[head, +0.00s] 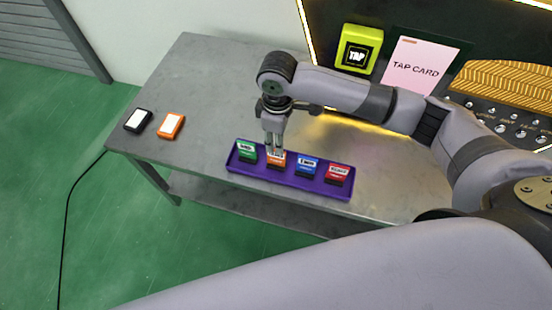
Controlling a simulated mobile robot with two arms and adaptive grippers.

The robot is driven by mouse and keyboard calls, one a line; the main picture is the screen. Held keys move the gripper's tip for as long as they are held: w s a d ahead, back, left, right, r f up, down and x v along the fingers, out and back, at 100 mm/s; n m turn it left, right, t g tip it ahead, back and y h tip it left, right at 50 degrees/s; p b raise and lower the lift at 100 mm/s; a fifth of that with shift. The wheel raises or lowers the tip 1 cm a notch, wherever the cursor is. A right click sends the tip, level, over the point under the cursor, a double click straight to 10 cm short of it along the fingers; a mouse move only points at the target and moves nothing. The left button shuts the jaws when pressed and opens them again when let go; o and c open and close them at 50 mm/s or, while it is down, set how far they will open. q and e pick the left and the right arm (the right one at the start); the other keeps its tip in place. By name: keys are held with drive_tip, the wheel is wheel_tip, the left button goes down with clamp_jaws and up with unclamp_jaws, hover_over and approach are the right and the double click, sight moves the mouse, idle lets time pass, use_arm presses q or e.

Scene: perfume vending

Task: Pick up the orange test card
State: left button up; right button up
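The orange test card (277,162) stands in a purple tray (322,190) near the front edge of the grey table, between a green card (247,150) and a blue card (307,166). My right gripper (275,152) points straight down over the orange card. Its two narrow fingers reach the card's top and hide part of its label. The fingers are close together; I cannot tell whether they grip the card. The card still sits in its place in the tray. My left gripper is not in view.
A red card (338,174) is at the tray's right end. A black-and-white item (138,120) and an orange-and-white item (171,126) lie on the table's left. Behind stand a yellow TAP box (358,50) and a pink TAP CARD sign (415,66). The table's (205,75) back left is clear.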

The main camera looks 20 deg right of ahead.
sight(276, 164)
wheel_tip(276, 164, down, 3)
drive_tip(key=shift+r, duration=0.1)
drive_tip(key=shift+s+f, duration=0.1)
drive_tip(key=shift+f, duration=0.2)
drive_tip(key=f, duration=0.3)
drive_tip(key=shift+s+a+f, duration=0.25)
drive_tip(key=shift+f, duration=0.6)
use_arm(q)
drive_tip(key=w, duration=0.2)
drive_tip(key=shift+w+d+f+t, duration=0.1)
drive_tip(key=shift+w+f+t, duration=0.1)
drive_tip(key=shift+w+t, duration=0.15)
use_arm(e)
drive_tip(key=shift+c, duration=0.4)
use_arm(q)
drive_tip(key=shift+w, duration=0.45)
use_arm(e)
clamp_jaws()
